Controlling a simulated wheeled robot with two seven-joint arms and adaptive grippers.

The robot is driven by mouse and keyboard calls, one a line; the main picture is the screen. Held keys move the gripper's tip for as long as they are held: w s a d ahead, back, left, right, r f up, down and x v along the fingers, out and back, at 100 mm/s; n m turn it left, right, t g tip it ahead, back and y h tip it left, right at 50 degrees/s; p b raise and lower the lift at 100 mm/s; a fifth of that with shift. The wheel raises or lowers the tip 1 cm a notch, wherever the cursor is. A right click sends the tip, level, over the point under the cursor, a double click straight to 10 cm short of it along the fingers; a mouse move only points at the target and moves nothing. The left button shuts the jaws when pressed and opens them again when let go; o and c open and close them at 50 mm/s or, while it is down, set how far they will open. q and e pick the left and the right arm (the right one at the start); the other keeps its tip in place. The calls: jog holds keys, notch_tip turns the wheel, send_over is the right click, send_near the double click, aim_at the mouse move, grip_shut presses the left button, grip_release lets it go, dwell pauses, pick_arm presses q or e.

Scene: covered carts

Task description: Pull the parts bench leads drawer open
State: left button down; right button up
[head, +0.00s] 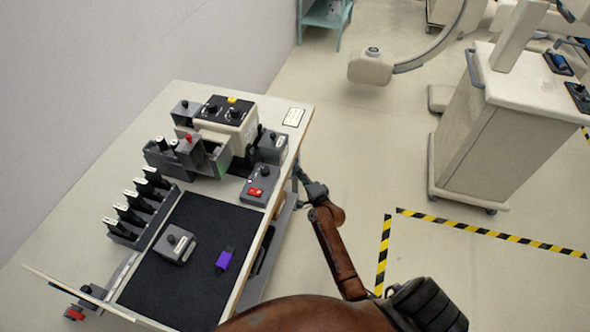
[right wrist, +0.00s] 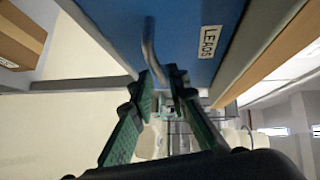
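The leads drawer has a blue front (right wrist: 185,35) with a white LEADS label (right wrist: 209,41) in the right wrist view. Its grey bar handle (right wrist: 150,45) stands out from the front. My right gripper (right wrist: 162,76) has its green fingertips on either side of the handle's near part, closed in on it with little gap visible. In the head view my right gripper (head: 303,178) is at the right side of the parts bench (head: 300,97), partly hidden by the bench edge. The drawer front is hidden there. My left gripper is out of view.
A white cart (head: 490,130) stands at right. Open floor lies between, with striped tape (head: 490,234).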

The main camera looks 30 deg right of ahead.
jog(key=shift+w+d+f, duration=0.1)
jog(key=shift+w+f, duration=0.05)
jog(key=shift+w, duration=0.7)
jog(key=shift+w+d+f, duration=0.1)
jog(key=shift+w+f, duration=0.05)
jog(key=shift+w, duration=0.7)
jog(key=shift+c, duration=0.7)
grip_shut()
